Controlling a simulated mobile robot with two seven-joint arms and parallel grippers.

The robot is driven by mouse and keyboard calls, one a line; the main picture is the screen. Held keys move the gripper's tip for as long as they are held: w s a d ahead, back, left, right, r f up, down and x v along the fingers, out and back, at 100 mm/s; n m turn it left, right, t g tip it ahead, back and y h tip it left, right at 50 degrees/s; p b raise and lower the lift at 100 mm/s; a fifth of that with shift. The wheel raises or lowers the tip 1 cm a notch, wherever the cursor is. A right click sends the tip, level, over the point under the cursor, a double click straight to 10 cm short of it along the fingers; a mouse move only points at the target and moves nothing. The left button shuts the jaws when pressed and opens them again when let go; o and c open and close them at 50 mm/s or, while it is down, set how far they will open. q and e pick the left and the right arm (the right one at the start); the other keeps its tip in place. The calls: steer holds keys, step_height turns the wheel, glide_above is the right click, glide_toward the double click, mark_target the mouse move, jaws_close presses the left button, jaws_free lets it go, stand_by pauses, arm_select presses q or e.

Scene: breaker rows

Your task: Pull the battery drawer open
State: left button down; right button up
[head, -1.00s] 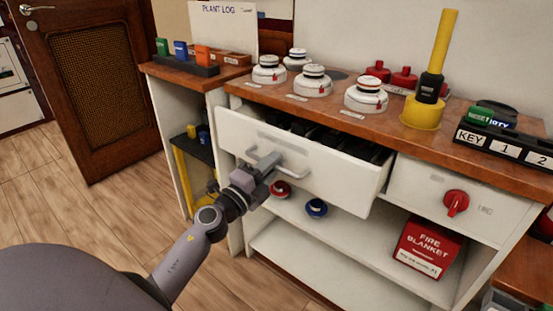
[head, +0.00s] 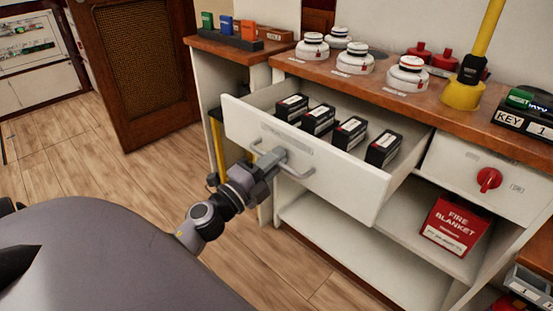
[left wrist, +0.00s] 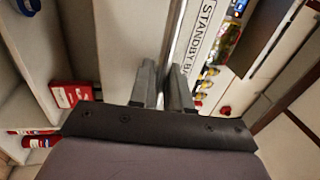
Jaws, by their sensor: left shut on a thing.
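The white battery drawer (head: 330,180) is pulled well out of the counter in the head view. Several black batteries with white labels, one of them the front-right battery (head: 383,148), stand upright inside. My left gripper (head: 270,160) is shut on the drawer's metal handle (head: 297,170), at its left part. In the left wrist view the two fingers of the left gripper (left wrist: 163,88) point at the drawer front, whose label (left wrist: 200,35) reads "STANDBY BA", the rest cut off. My right gripper is not in view.
A wooden counter (head: 395,98) above the drawer carries white detectors and a yellow post (head: 465,92). A red fire blanket box (head: 455,222) sits on the shelf below right. A red knob (head: 488,179) is right of the drawer. Wooden floor is clear at left.

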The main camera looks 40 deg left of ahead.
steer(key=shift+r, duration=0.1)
arm_select(q)
steer(key=c, duration=1.3)
jaws_free()
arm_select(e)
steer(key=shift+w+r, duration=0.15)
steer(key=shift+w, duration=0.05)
arm_select(q)
steer(key=b+v, duration=0.1)
steer(key=v, duration=0.6)
steer(key=shift+s, duration=0.1)
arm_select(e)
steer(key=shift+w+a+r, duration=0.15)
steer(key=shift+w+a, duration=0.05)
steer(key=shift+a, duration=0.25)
